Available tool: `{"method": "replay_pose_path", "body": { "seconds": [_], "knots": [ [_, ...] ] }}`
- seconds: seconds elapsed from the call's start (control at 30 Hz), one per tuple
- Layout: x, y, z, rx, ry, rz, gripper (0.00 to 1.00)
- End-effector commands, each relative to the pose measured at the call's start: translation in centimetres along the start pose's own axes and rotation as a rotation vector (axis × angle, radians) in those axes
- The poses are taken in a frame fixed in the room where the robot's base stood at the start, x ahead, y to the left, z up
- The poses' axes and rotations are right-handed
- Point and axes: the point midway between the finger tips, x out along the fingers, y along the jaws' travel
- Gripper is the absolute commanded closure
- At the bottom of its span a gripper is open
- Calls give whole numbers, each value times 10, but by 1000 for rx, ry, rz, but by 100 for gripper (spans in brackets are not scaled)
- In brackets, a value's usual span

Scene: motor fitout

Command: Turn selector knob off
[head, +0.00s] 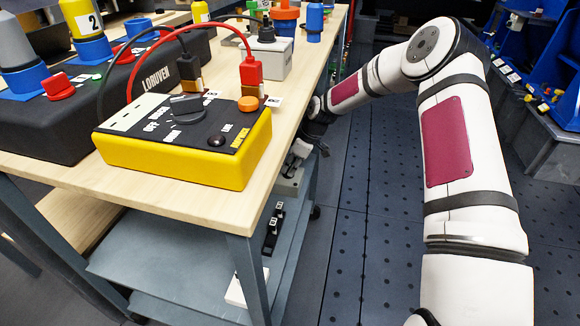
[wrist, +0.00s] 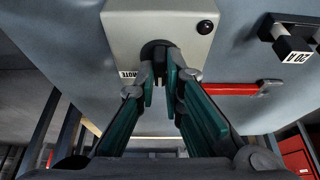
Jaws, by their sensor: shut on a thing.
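A light grey box (wrist: 125,35) fills the top of the wrist view, with a dark knob (wrist: 157,48) at its lower middle. A label ending in "MOTE" is partly hidden by my left finger. My gripper (wrist: 161,78) has its two green-padded fingers on either side of the knob, shut on it. The knob's pointer direction cannot be told. In the head view my arm reaches down beside the table, and a grey box (head: 290,183) shows on the lower shelf near its end. A yellow meter (head: 190,160) on the table has its own dark dial (head: 187,106).
The wooden tabletop (head: 200,205) stands left of my arm. Under it, a grey shelf (head: 180,255) holds dark switch parts (head: 272,230). The wrist view shows a red bar (wrist: 235,89) and a block marked "20 A" (wrist: 293,55) at right. The floor (head: 375,240) beside the table is clear.

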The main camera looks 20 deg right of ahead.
Motion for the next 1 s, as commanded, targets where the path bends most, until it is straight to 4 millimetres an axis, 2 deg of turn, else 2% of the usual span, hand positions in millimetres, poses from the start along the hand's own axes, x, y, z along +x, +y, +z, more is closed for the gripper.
{"method": "replay_pose_path", "body": {
  "seconds": [0.13,0.17,0.23,0.53,0.67,0.77,1.0],
  "knots": [
    [0,1,2,0,-2,1,100],
    [0,1,2,0,-2,1,86],
    [0,1,1,0,-1,1,71],
    [0,0,0,-1,-1,0,71],
    [-8,1,0,-1,0,1,71],
    [-23,1,1,0,-1,2,71],
    [-72,2,1,0,-1,4,71]
  ]
}}
